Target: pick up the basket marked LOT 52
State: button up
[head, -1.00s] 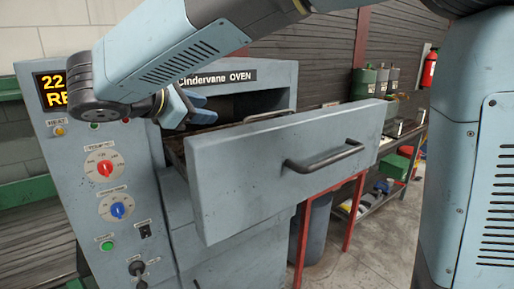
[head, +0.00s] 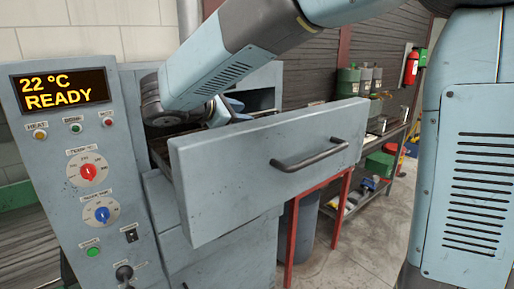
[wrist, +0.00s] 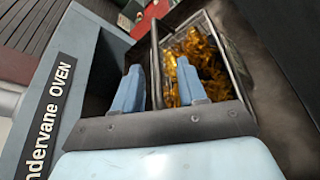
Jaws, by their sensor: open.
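A wire basket (wrist: 232,62) filled with golden coiled parts (wrist: 197,48) shows in the wrist view, inside the open oven drawer. No LOT marking on it can be read. A dark bar (wrist: 156,45), which looks like the basket's handle, runs between my two light blue fingers. My gripper (wrist: 158,67) is open, with one finger on each side of the bar and apart from it. In the head view my gripper (head: 229,107) is partly hidden behind the drawer front, and the basket is hidden there.
The drawer front (head: 220,180) with its dark handle (head: 310,155) stands pulled out. The oven control panel (head: 75,220) reads 22 °C READY. A red stand (head: 345,200) and a shelf with canisters (head: 365,80) are at right.

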aim_at(251, 114)
jog(key=shift+w+r+x, duration=0.1)
jog(key=shift+r+x, duration=0.05)
jog(key=shift+x, duration=1.05)
jog(key=shift+w+r+x, duration=0.1)
jog(key=shift+r+x, duration=0.05)
jog(key=shift+x, duration=1)
jog(key=shift+c, duration=0.4)
grip_shut()
